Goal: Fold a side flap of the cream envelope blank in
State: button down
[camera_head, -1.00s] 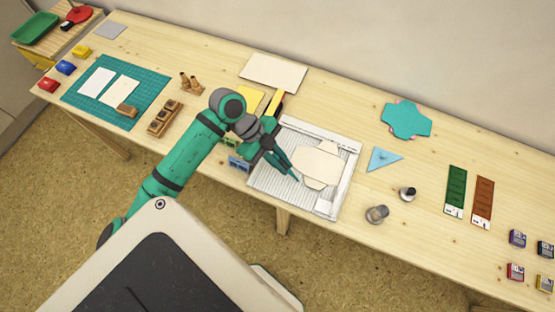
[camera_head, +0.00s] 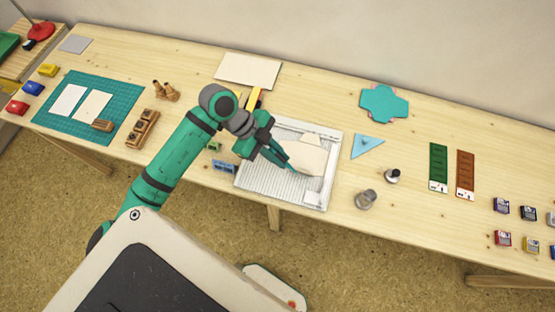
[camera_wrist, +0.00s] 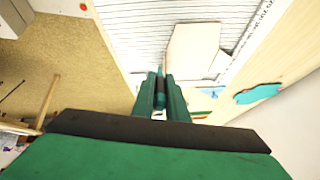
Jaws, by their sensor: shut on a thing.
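The cream envelope blank (camera_head: 309,158) lies on the white ribbed board in the head view. Its far side flap (camera_head: 314,138) sticks out flat, and it also shows at the right of the blank (camera_wrist: 195,48) in the wrist view. The near side flap does not show spread out beyond the body; whether it is folded over or hidden by the fingers I cannot tell. My gripper (camera_head: 293,171) is down at the near left corner of the blank, its fingers shut on the blank's edge. The pinched part is hidden. My fingertips (camera_wrist: 160,78) also meet the blank in the wrist view.
The ribbed board (camera_head: 257,182) has a raised rim and a small white block (camera_head: 312,198) near its front right. A blue triangle (camera_head: 366,145), a grey cylinder (camera_head: 366,199) and a dark-topped stamp (camera_head: 392,176) stand to the right. A teal cutout (camera_head: 384,103) lies behind.

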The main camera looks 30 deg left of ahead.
jog(key=shift+w+a+f, duration=0.1)
jog(key=shift+w+a, duration=0.15)
jog(key=shift+w, duration=0.5)
jog(key=shift+w+a+f, duration=0.1)
jog(key=shift+w+a, duration=0.1)
jog(key=shift+w, duration=0.5)
jog(key=shift+w+f, duration=0.1)
jog(key=shift+f, duration=0.55)
jog(key=shift+r, duration=0.15)
notch_tip(320, 180, up, 7)
dwell(0.8)
dwell(1.0)
